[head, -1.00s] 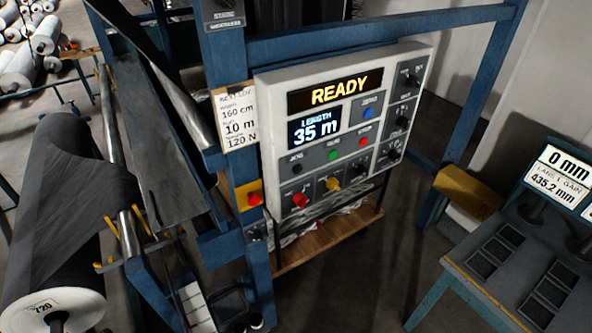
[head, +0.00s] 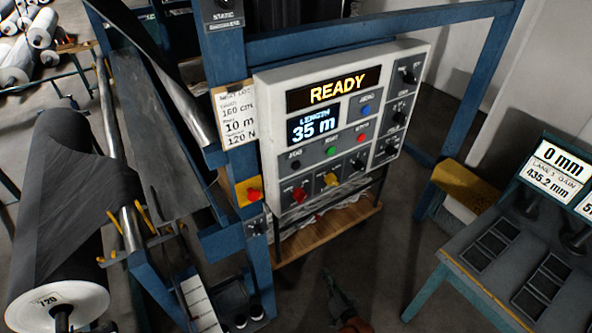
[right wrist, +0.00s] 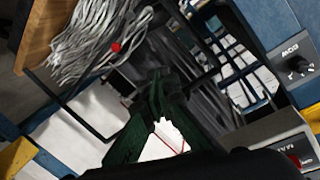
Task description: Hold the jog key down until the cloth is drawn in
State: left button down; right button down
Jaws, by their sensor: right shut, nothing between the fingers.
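The jog key (head: 295,165) is a small black button on the white control panel (head: 262,110), under the READY display, left of a green and a red button. It is up, with nothing touching it. The dark grey cloth (head: 50,215) hangs from a large roll on the left and leads over a bar toward the machine. My right gripper (head: 337,275) is low at the bottom middle, below and apart from the panel. In the right wrist view its green fingers (right wrist: 157,95) are shut and empty. My left gripper is not in view.
A red button (head: 254,195) on a yellow plate sits on the blue post left of the panel. A wooden shelf (head: 325,232) lies under the panel. A blue-framed desk (head: 470,272) with screens stands at the right. Open floor lies between.

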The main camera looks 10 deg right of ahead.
aim_at(296, 166)
jog(key=w+a+r+m+t, duration=0.1)
jog(key=r+m+t, duration=0.1)
jog(key=r, duration=0.8)
jog(key=w+a+r+m+t+p, duration=0.1)
jog(key=w+a+r+t, duration=0.1)
jog(key=r, duration=0.7)
jog(key=w+a+r+m+t, duration=0.1)
jog(key=r+m+t, duration=0.1)
jog(key=r, duration=0.8)
jog(key=s+r+m+t+h, duration=0.2)
jog(key=s+r+m, duration=0.1)
jog(key=r, duration=0.7)
jog(key=s+a+r+m+t+h+p, duration=0.1)
jog(key=s+r+m+h, duration=0.1)
jog(key=r, duration=0.9)
jog(key=s+m, duration=0.1)
jog(key=m, duration=0.1)
jog(key=shift+s+a+m+t, duration=0.2)
jog(key=shift+a+m+t, duration=0.1)
jog(key=shift+t, duration=0.1)
jog(key=shift+w+r, duration=0.1)
jog(key=shift+w, duration=0.05)
jog(key=w+a+b, duration=0.1)
jog(key=w+a, duration=0.2)
jog(key=w, duration=0.5)
jog(key=shift+b, duration=0.35)
jog(key=shift+w, duration=0.1)
